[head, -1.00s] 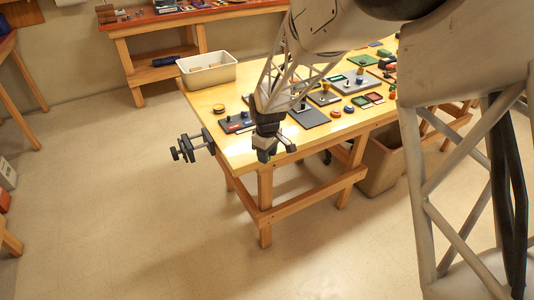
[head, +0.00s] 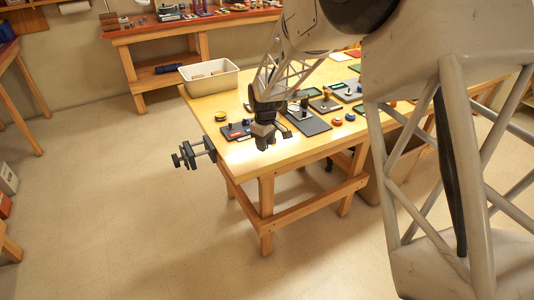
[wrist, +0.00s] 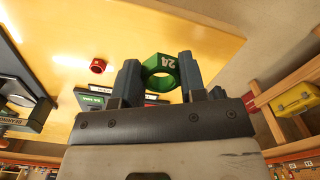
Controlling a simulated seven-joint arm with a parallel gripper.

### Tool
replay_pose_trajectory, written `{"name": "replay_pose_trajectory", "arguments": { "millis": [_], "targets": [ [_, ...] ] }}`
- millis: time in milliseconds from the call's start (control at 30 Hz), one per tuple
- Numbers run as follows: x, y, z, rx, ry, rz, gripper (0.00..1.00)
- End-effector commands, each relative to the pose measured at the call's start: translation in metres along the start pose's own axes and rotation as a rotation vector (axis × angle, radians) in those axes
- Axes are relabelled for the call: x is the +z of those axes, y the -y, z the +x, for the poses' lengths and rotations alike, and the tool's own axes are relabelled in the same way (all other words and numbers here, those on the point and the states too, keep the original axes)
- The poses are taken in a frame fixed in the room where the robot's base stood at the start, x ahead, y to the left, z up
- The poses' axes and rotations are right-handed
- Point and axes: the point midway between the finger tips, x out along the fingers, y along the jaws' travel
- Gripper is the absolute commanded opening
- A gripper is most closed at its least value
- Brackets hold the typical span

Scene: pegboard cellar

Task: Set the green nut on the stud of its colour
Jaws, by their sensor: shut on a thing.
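The green nut, a ring marked 24, shows in the wrist view (wrist: 166,61), gripped between the two dark fingers of my gripper (wrist: 160,82). In the head view my gripper (head: 264,138) hangs at the near edge of the workbench, and I cannot make out the nut there. A dark board with coloured labels (head: 236,131) lies just left of the gripper and bears a short dark stud. The wrist view shows part of a dark labelled board (wrist: 92,100) behind the fingers, with a green label. I cannot tell which stud is green.
The wooden workbench (head: 228,158) holds several boards with studs and loose coloured rings at the right. A red ring (wrist: 97,65) lies on bare wood. A white bin (head: 208,80) stands at the back left. A dark vise (head: 193,153) sticks out from the left edge.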

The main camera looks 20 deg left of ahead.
Motion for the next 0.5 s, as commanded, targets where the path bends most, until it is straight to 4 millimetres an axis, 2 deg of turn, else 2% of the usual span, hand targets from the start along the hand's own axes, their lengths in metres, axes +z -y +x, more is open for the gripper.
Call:
{"name": "replay_pose_trajectory", "arguments": {
  "millis": [500],
  "targets": [
    [-0.064, -0.071, -0.018, 0.0, 0.0, 0.001, 0.13]
  ]
}}
